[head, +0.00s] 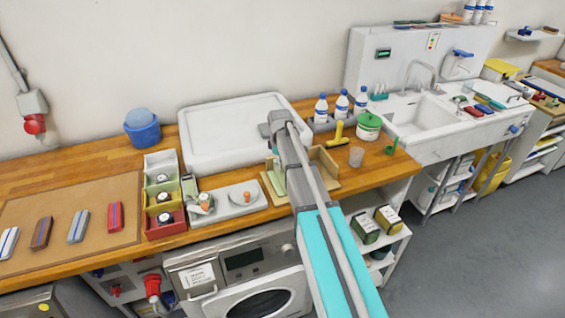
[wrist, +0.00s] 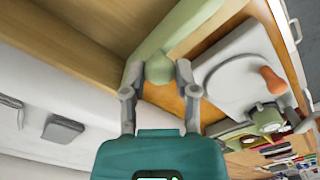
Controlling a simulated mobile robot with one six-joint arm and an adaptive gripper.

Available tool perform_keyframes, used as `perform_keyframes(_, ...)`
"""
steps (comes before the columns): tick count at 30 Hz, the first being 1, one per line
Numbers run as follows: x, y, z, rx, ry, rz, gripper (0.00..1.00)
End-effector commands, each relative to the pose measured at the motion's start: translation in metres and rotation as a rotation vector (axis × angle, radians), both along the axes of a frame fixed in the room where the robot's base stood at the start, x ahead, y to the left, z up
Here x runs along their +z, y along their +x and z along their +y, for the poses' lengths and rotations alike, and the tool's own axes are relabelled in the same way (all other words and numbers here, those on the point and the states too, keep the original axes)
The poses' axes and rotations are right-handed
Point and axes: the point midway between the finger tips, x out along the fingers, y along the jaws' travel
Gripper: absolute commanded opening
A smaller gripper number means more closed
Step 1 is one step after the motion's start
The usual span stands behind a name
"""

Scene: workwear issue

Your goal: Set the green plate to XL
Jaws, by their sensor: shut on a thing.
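The green plate (head: 279,178) stands upright at the left side of a wooden fixture (head: 322,172) on the bench. In the wrist view the pale green plate (wrist: 196,20) runs diagonally beside the wooden boards. A rounded green knob (wrist: 158,68) sits on it. My gripper (wrist: 158,82) is shut on this knob, one finger on each side. In the head view my arm covers much of the fixture and hides the fingertips. No XL mark or size scale is readable in either view.
A grey-white scale-like tray with an orange-handled piece (head: 246,197) stands just left of the fixture. Stacked coloured bins (head: 165,225) are further left. A clear cup (head: 356,156), green tub (head: 368,128) and bottles (head: 341,105) stand to the right. A white lid-like tray (head: 225,130) lies behind.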

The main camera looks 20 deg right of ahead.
Motion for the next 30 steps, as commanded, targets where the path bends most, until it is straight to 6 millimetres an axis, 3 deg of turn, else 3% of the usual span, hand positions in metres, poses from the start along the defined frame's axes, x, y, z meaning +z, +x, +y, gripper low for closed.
perform_keyframes(9, 0.0004, 0.0010, -0.0076, -0.011, 0.000, -0.004, 0.00)
perform_keyframes(10, 0.0004, 0.0011, -0.0081, -0.012, 0.000, -0.004, 0.42)
perform_keyframes(15, 0.0004, 0.0009, -0.0094, -0.014, 0.000, -0.004, 0.74)
perform_keyframes(30, 0.0006, 0.0002, -0.0100, -0.015, -0.001, -0.002, 0.74)
